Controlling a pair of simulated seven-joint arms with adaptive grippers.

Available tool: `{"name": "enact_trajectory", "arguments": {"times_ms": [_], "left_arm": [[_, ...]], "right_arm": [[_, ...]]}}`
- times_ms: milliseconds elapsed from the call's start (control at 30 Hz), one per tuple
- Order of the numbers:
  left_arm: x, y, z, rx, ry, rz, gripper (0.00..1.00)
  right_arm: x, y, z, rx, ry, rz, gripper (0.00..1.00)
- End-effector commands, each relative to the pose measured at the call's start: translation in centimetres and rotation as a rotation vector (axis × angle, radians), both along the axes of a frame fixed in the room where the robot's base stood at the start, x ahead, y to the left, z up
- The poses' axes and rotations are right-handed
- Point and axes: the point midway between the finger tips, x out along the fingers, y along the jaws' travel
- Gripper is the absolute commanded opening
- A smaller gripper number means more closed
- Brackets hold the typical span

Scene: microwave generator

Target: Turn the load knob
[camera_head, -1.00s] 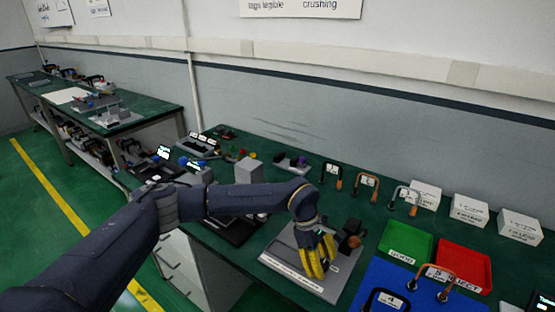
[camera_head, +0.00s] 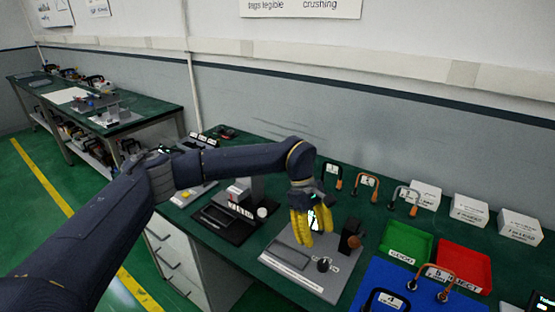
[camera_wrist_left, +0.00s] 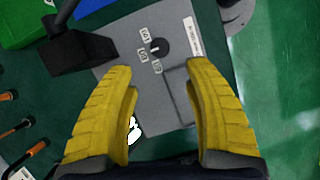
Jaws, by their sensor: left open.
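A small dark knob (camera_head: 323,264) stands on a flat grey plate (camera_head: 290,262) on the green bench. My left gripper (camera_head: 315,236), with yellow fingers, is open and empty above the plate, behind the knob in the head view. In the left wrist view the knob shows just beyond the gap between the open fingertips (camera_wrist_left: 160,66), apart from both. My right gripper is not in view.
A dark block with an orange part (camera_head: 351,238) stands at the plate's right edge. A green tray (camera_head: 405,243), a red tray (camera_head: 465,262) and a blue mat (camera_head: 385,278) lie to the right. A black-based device (camera_head: 225,222) stands left of the plate.

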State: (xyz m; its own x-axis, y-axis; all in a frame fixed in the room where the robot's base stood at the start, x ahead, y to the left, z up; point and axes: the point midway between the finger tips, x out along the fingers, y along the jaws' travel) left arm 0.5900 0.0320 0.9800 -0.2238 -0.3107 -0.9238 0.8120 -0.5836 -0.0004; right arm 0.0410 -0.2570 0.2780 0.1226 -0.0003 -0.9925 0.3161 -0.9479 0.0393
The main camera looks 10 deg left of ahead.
Motion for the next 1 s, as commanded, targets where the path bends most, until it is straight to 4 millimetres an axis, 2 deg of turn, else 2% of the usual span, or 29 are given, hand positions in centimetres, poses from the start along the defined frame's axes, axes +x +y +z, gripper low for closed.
{"name": "enact_trajectory", "arguments": {"times_ms": [100,467,733,1000], "left_arm": [[0.6,0.7,2.0,0.001,-0.004,0.002,0.52],[1.7,2.3,6.9,0.0,-0.003,0.002,0.52],[5.0,4.1,8.4,-0.149,0.06,0.308,0.52],[8.1,6.8,10.3,-0.277,0.134,0.578,0.52]], "right_arm": [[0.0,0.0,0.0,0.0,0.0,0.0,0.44],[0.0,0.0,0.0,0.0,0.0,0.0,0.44],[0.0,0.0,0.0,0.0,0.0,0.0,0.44],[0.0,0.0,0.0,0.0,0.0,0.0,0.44]]}}
